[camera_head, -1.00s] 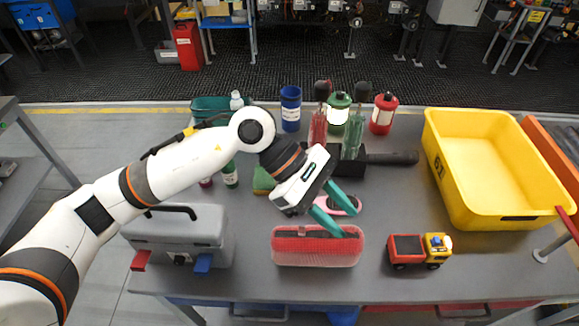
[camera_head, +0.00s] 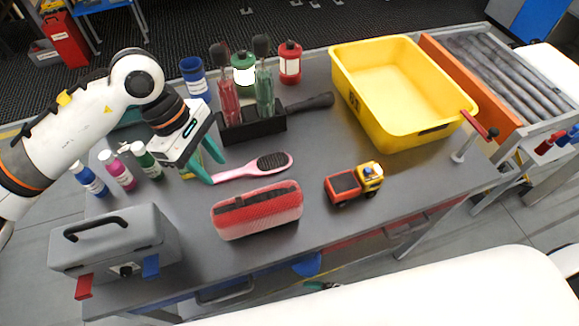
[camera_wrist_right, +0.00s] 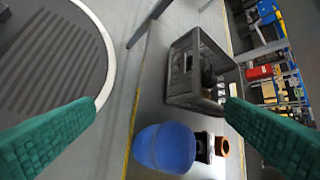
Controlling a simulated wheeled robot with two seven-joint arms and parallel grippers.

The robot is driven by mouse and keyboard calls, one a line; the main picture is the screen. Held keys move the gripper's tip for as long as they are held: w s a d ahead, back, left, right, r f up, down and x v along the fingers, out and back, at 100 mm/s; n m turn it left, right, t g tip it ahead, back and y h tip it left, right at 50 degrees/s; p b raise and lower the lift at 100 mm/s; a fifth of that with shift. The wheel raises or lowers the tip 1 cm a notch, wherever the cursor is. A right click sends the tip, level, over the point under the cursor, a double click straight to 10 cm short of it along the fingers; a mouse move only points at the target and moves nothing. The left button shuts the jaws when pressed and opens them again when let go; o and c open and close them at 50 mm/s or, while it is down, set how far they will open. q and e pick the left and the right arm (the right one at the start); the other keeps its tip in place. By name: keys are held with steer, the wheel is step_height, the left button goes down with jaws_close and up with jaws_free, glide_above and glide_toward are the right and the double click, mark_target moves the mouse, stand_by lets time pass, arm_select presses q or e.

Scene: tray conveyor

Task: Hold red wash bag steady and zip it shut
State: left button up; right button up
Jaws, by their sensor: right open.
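The red wash bag (camera_head: 257,212) lies on the grey table near its front edge. A dark strip runs along its top; I cannot tell how far the zip is closed. My left gripper (camera_head: 214,171) is behind and left of the bag, apart from it, with its teal fingers spread and nothing between them. My right gripper (camera_wrist_right: 161,103) is open and empty in the right wrist view, over floor and away from the bag.
A pink hairbrush (camera_head: 262,166) lies behind the bag. A grey toolbox (camera_head: 118,240) stands left, a toy truck (camera_head: 352,185) right. A black holder (camera_head: 250,128) and yellow crate (camera_head: 400,95) are farther back.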

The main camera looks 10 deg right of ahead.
step_height(320, 180, up, 25)
steer(key=w+d+n+g+y, duration=0.15)
steer(key=n+g, duration=0.55)
steer(key=n, duration=2.8)
steer(key=w+a+r+n+g, duration=0.25)
steer(key=w+a+r, duration=0.35)
steer(key=a+r, duration=0.3)
step_height(320, 180, up, 9)
steer(key=m+t+h, duration=0.2)
steer(key=t+h, duration=0.1)
steer(key=h, duration=0.3)
glide_above(291, 198)
steer(key=s+a, duration=0.1)
steer(key=a, duration=0.2)
steer(key=shift+s+a+f, duration=0.1)
steer(key=shift+a+f, duration=0.05)
steer(key=w+d+m+h, duration=0.1)
steer(key=w+d+m+t+h, duration=0.1)
steer(key=w+d+m+h, duration=0.1)
steer(key=shift+w+d, duration=0.15)
steer(key=shift+d, duration=0.15)
steer(key=shift+d+f, duration=0.1)
steer(key=shift+d, duration=0.05)
step_height(291, 198, down, 11)
steer(key=shift+f, duration=0.2)
